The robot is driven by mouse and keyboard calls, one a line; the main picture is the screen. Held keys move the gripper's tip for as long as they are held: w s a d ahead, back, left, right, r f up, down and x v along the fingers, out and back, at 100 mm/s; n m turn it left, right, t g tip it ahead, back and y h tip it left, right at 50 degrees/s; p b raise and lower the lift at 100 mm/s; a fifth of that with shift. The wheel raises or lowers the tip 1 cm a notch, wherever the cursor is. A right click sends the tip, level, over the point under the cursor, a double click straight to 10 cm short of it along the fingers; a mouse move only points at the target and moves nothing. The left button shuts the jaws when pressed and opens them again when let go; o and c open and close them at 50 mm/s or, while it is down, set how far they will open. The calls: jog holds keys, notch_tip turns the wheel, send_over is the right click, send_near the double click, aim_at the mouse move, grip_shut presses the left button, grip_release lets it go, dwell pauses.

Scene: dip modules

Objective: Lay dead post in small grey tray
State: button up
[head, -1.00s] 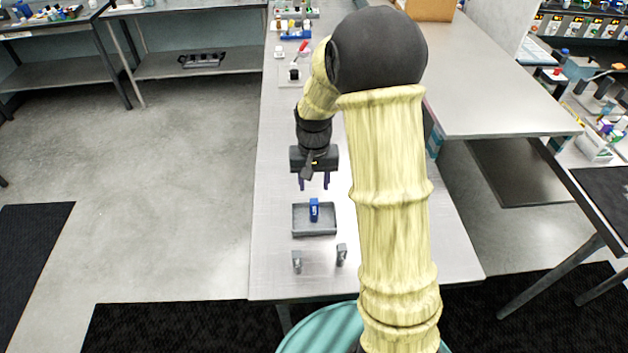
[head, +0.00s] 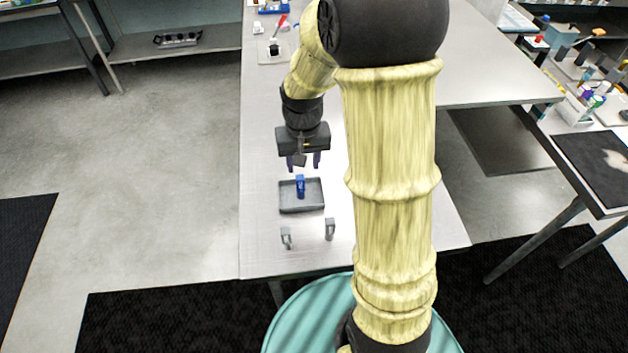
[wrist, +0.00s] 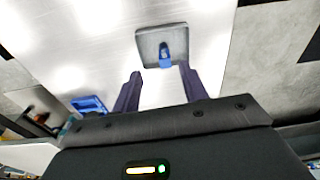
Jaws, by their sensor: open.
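The small grey tray (head: 314,204) sits on the steel bench. A blue post (head: 300,186) is in the tray, seemingly standing upright. In the wrist view the tray (wrist: 145,40) and the blue post (wrist: 165,56) show beyond my fingertips. My gripper (head: 303,162) is open and empty, above and just behind the tray in the head view. Its two dark purple fingers (wrist: 158,80) are apart, with nothing between them.
Two small grey upright pieces, left (head: 286,238) and right (head: 330,229), stand in front of the tray near the bench's front edge. A plate with a red-handled part (head: 274,48) lies farther back. A blue item (wrist: 88,104) shows in the wrist view.

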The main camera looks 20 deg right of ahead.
jog(key=s+r+n+t, duration=0.1)
jog(key=s+r, duration=0.1)
jog(key=s, duration=0.9)
jog(key=shift+n+t, duration=0.4)
jog(key=shift+a+r, duration=0.1)
dwell(0.3)
